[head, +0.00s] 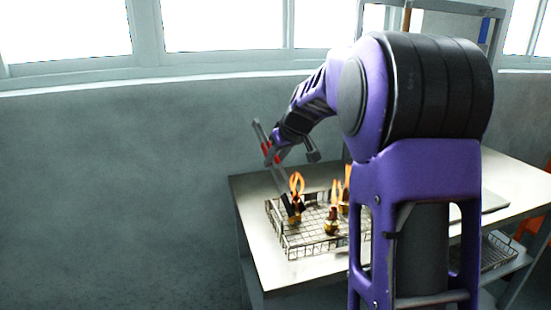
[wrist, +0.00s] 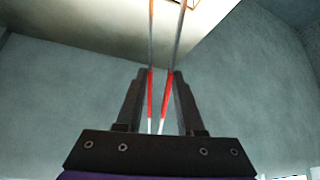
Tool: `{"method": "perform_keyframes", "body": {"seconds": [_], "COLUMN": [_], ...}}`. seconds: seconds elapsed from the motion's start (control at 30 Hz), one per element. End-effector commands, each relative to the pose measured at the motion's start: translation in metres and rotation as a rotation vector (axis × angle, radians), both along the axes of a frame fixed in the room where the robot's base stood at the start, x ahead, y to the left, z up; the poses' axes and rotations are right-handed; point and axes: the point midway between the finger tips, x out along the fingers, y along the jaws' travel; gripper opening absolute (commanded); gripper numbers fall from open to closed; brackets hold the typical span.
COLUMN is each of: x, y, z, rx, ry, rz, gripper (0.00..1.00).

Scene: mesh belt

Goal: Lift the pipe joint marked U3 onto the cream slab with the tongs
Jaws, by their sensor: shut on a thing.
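My gripper (head: 272,150) is shut on a pair of metal tongs (head: 282,180) with red grips. In the wrist view, the gripper's two dark fingers (wrist: 158,76) press on the red grips of the tongs (wrist: 150,95). The tongs slant down to the wire mesh tray. Their dark tips are at a flaming pipe joint (head: 294,218); I cannot tell whether they grip it. Two more brass-coloured pipe joints, one in front (head: 331,228) and one behind (head: 343,209), stand on the mesh with flames above them. The U3 mark is not readable. I cannot identify the cream slab with certainty.
The wire mesh tray (head: 306,241) lies on a pale tabletop (head: 250,190). My arm hides the middle of the table. A flat grey-edged plate (head: 494,201) partly shows right of my arm. A wire basket (head: 497,252) sits on the lower shelf. A grey wall stands behind.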

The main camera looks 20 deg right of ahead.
Motion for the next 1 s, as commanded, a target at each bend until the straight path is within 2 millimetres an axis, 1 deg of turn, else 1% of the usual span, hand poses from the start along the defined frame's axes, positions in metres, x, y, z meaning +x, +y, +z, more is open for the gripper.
{"method": "perform_keyframes", "body": {"seconds": [0.2, 0.33, 1.0], "x": [0.0, 0.0, 0.001], "y": [0.0, 0.0, 0.0], "z": [0.002, 0.01, 0.092], "rx": [-0.001, -0.001, -0.001], "ry": [-0.002, -0.003, -0.004], "rz": [0.0, 0.0, 0.0], "gripper": [0.0, 0.0, 0.0]}}
